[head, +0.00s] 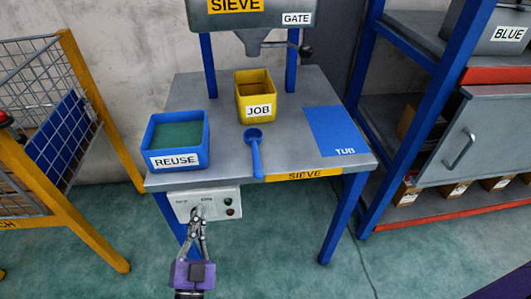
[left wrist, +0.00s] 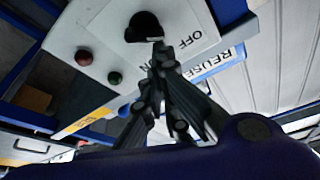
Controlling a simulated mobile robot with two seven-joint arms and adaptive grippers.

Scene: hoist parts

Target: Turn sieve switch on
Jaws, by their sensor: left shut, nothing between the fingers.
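The sieve's white switch box (head: 217,193) hangs under the front left of the sieve table. In the left wrist view the box face (left wrist: 185,15) carries a black rotary knob (left wrist: 143,25) and the words OFF and ON. A red button or lamp (left wrist: 83,57) and a green one (left wrist: 115,77) sit beside them. My left gripper (head: 198,212) is in front of the box's left part. Its closed fingertips (left wrist: 158,48) are at the knob's edge, with nothing between them; I cannot tell whether they touch it. The knob's exact setting is unclear. My right gripper is not in view.
On the sieve table (head: 215,108) are a blue REUSE tub (head: 178,160), a yellow JOB tub (head: 256,95), a blue scoop (head: 256,150) and a blue TUB mat (head: 335,125). A yellow-framed cage (head: 90,90) stands left, a blue-framed shelf (head: 400,140) right. Floor in front is clear.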

